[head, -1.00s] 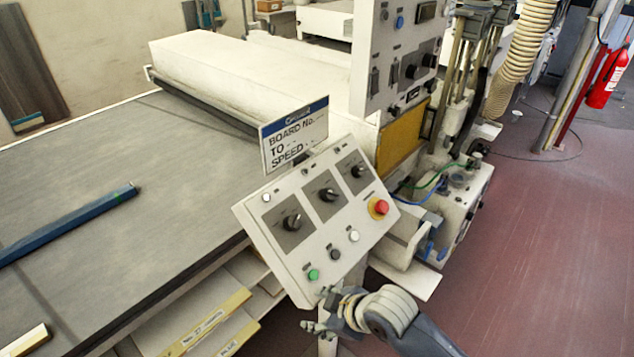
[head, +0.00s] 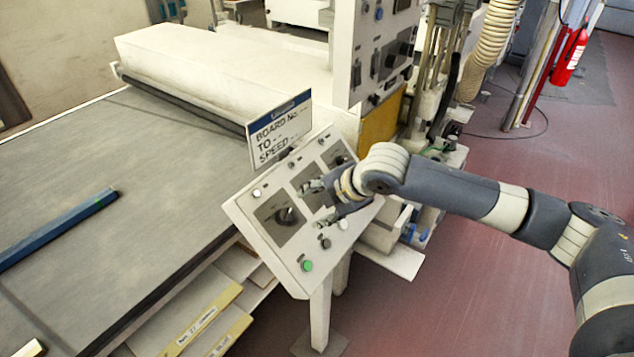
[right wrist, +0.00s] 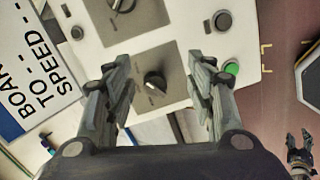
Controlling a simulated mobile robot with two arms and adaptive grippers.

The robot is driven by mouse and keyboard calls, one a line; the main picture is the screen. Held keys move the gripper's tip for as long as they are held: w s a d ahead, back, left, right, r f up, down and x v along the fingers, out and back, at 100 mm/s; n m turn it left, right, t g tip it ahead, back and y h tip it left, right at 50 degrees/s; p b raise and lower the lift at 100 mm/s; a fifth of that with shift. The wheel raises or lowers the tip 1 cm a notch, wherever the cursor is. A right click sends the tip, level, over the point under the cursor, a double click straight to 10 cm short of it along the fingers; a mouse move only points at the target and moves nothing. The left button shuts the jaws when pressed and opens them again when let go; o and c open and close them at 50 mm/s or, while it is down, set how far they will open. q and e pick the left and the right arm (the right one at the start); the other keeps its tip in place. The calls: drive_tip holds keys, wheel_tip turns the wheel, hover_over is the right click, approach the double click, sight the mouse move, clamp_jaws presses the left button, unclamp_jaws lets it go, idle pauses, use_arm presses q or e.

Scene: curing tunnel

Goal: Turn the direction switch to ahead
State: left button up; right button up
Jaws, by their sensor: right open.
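A sloped white control panel (head: 290,275) carries three rotary switches on grey plates. The leftmost rotary switch (head: 285,216) shows in the head view; in the right wrist view it (right wrist: 154,82) lies between my fingertips, its pointer tilted. I cannot read which switch is the direction switch. My right gripper (head: 322,203) is open, in front of the panel, and hides the middle switch in the head view. In the right wrist view its fingers (right wrist: 160,88) stand either side of the leftmost switch, apart from it. My left gripper (right wrist: 300,142) shows small at the wrist view's lower right, fingers apart.
A green button (head: 307,265), a black button (head: 325,243) and a white button (head: 342,224) sit low on the panel. A sign (head: 281,132) stands above it. A conveyor table (head: 165,195) with a blue bar (head: 60,230) lies left.

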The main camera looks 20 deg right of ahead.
drive_tip(key=w+d+r, duration=0.4)
drive_tip(key=d, duration=0.2)
drive_tip(key=shift+t+h, duration=0.3)
drive_tip(key=shift+t, duration=0.1)
drive_tip(key=p+x, duration=0.3)
drive_tip(key=x, duration=0.5)
drive_tip(key=shift+w+f, duration=0.15)
use_arm(q)
drive_tip(key=shift+d+r, duration=0.2)
drive_tip(key=shift+r, duration=0.7)
drive_tip(key=shift+d+r, duration=0.2)
drive_tip(key=shift+r, duration=0.65)
use_arm(e)
drive_tip(key=shift+x, duration=0.8)
drive_tip(key=shift+d, duration=0.1)
drive_tip(key=shift+c, duration=0.5)
drive_tip(key=c, duration=1)
